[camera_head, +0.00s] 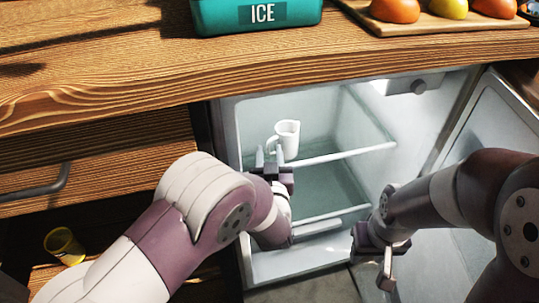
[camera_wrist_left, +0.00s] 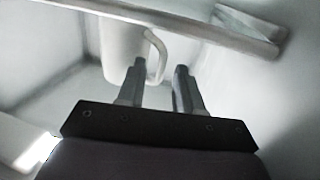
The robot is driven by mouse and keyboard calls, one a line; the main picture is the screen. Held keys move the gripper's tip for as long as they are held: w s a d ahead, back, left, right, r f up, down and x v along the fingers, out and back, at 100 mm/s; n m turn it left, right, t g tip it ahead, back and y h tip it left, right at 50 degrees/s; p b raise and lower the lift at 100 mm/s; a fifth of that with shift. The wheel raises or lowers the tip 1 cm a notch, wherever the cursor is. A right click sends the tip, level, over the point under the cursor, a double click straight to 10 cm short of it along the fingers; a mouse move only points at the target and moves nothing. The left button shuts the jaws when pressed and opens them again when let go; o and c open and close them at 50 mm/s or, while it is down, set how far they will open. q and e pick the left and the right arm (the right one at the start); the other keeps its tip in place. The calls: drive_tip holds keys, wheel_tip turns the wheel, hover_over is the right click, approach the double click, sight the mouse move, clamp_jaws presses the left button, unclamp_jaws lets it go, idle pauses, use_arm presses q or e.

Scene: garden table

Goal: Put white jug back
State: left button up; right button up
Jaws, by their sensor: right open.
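The white jug (camera_head: 288,134) stands upright on the upper glass shelf inside the open fridge. My left gripper (camera_head: 270,154) is just in front of it, with its two fingers apart. In the left wrist view, the jug (camera_wrist_left: 120,52) and its handle (camera_wrist_left: 158,56) lie just beyond the fingertips (camera_wrist_left: 160,68). The handle lines up with the gap between the fingers; I cannot tell whether it is inside the gap or touched. My right gripper (camera_head: 372,257) is open and empty near the fridge door. The jug's lower part is partly hidden by my left fingers.
The fridge shelf (camera_head: 345,153) has a pale front rail close to my left gripper. The fridge door (camera_head: 478,125) stands open at the right. A teal ICE box (camera_head: 220,17) and a fruit board (camera_head: 440,24) are on the table. A yellow cup (camera_head: 63,245) lies at lower left.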

use_arm(q)
drive_tip(key=shift+s+r, duration=0.1)
drive_tip(key=shift+r, duration=0.15)
drive_tip(key=s+d+p, duration=0.1)
drive_tip(key=s+p, duration=0.2)
drive_tip(key=s, duration=0.8)
drive_tip(key=shift+s+p, duration=0.35)
drive_tip(key=shift+s, duration=0.05)
drive_tip(key=shift+w+f, duration=0.1)
